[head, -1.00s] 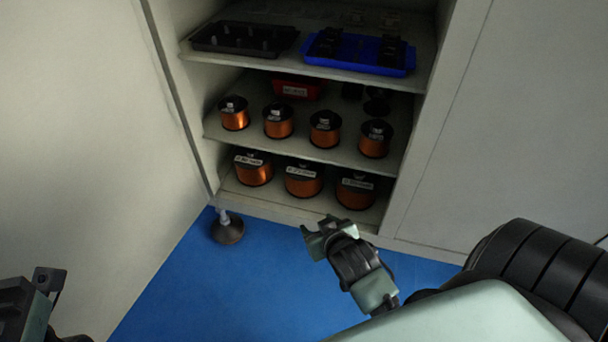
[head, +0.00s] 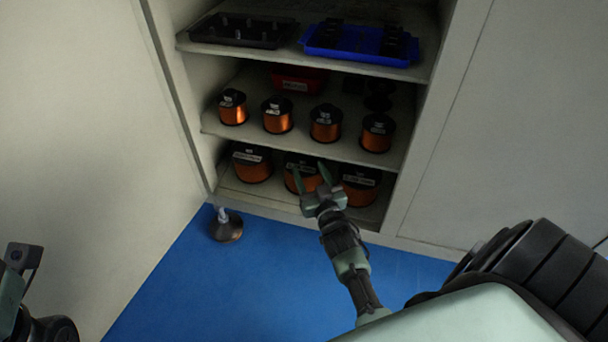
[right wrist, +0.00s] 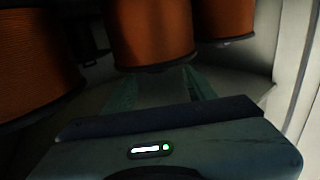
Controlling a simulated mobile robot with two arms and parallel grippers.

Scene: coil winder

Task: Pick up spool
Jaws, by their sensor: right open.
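Copper-wound spools with black flanges stand on two shelves of the cabinet. On the bottom shelf are a left spool (head: 252,164), a middle spool (head: 311,183) and a right spool (head: 360,188). My right gripper (head: 310,169) is open and empty, its two fingers pointing at the middle spool. In the right wrist view the fingers (right wrist: 160,90) are spread below and in front of a spool (right wrist: 152,35); contact cannot be told. Other spools flank it at left (right wrist: 30,60) and right (right wrist: 225,20). My left gripper (head: 18,265) is only partly in view at the left edge.
The middle shelf (head: 300,148) holds several smaller spools and a red bin (head: 298,79) behind them. The top shelf carries a black tray (head: 243,30) and a blue tray (head: 360,42). Cabinet walls bound both sides.

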